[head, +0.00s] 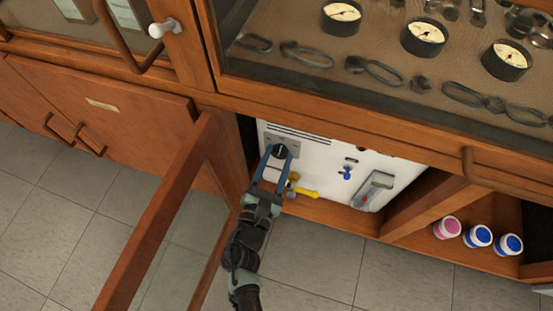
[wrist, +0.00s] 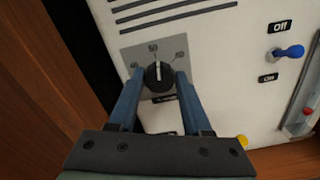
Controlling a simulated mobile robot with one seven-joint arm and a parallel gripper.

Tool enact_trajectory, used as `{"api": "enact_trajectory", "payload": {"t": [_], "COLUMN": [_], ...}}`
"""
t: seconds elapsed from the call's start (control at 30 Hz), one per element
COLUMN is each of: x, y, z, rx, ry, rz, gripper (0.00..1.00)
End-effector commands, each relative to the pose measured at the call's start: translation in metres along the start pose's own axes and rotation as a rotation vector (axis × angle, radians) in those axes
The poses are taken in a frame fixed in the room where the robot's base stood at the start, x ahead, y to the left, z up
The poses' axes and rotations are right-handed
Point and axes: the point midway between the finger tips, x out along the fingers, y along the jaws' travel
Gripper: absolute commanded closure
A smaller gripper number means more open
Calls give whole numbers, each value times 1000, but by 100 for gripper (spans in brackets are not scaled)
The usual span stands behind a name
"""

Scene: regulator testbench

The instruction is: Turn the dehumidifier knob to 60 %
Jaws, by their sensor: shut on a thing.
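The dehumidifier (head: 335,149) is a white panel unit inside the open lower cabinet. Its black round knob (wrist: 160,78) sits on a grey dial plate (wrist: 135,54) with several marks around it, too small to read for certain. The knob's white pointer line points roughly straight up in the wrist view. My gripper (wrist: 160,82) is shut on the knob, one blue finger on each side; it also shows in the head view (head: 281,153). A blue toggle switch (wrist: 290,52) sits to the right between labels "Off" and "On", its lever pointing right.
An open glass door (head: 160,225) stands to the left of my arm. A yellow valve handle (head: 305,192) sticks out below the knob. A grey gauge with red (head: 375,190) is at the panel's right. Pink (head: 447,228) and blue jars stand farther right.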

Motion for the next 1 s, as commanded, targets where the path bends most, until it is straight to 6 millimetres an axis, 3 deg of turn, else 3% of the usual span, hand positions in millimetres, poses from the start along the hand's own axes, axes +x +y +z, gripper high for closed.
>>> {"api": "enact_trajectory", "payload": {"t": [0.6,1.0], "x": [-1,-1], "y": [-3,-3], "z": [-5,-4], "rx": [560,833], "ry": [0,2], "rz": [1,1], "gripper": [100,100]}}
